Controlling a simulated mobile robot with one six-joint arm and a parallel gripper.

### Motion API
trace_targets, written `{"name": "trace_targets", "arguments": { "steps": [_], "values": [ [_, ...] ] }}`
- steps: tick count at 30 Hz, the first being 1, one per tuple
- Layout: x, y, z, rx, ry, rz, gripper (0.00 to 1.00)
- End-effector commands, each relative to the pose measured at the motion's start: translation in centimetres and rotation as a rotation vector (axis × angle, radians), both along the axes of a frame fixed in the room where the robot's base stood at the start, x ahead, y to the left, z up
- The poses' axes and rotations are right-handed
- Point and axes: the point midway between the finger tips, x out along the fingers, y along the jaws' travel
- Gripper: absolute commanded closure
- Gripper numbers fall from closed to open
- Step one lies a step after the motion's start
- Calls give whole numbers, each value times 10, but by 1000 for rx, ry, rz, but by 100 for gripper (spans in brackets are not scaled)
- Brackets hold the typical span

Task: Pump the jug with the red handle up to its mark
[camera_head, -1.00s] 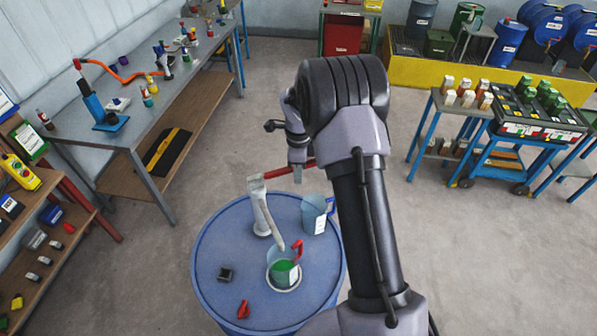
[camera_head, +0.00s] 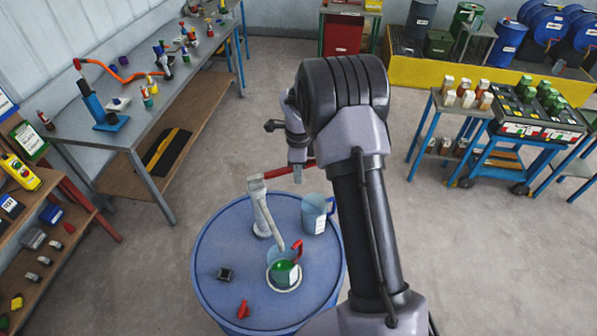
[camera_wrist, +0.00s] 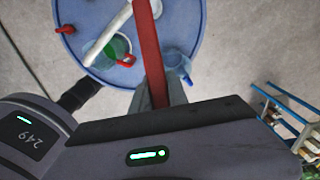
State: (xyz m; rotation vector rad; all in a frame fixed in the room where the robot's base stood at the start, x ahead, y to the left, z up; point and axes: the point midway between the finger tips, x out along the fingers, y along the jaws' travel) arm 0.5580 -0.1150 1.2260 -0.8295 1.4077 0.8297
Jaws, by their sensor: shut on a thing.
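The jug with the red handle (camera_head: 284,272) stands on the blue drum under the spout of the white hand pump (camera_head: 261,208). It holds green liquid; I cannot make out its mark. In the wrist view the jug (camera_wrist: 117,48) is left of the red pump lever (camera_wrist: 149,45). My gripper (camera_head: 298,174) is shut on the red pump lever (camera_head: 278,172), above the drum; the gripper also shows in the wrist view (camera_wrist: 156,97). A jug with a blue handle (camera_head: 313,215) stands behind right on the drum and looks empty.
The blue drum's top (camera_head: 220,245) also holds a small black block (camera_head: 225,274) and a red clip-like piece (camera_head: 243,309). A workbench (camera_head: 130,125) stands to the left and a blue cart (camera_head: 500,165) to the right. The floor between is clear.

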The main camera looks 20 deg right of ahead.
Motion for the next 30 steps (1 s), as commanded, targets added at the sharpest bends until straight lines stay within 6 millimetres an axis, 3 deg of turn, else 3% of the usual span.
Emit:
{"name": "trace_targets", "arguments": {
  "steps": [4, 13, 25, 26, 28, 30],
  "values": [
    [0, -1, -2, 7, -5, -1, 100],
    [-5, -9, -42, 203, -108, -4, 100],
    [-5, -9, -39, 243, -135, 0, 100],
    [-4, -9, -39, 243, -135, 0, 74],
    [-4, -9, -39, 243, -135, 0, 60],
    [-5, -9, -39, 243, -135, 0, 58]
  ]
}}
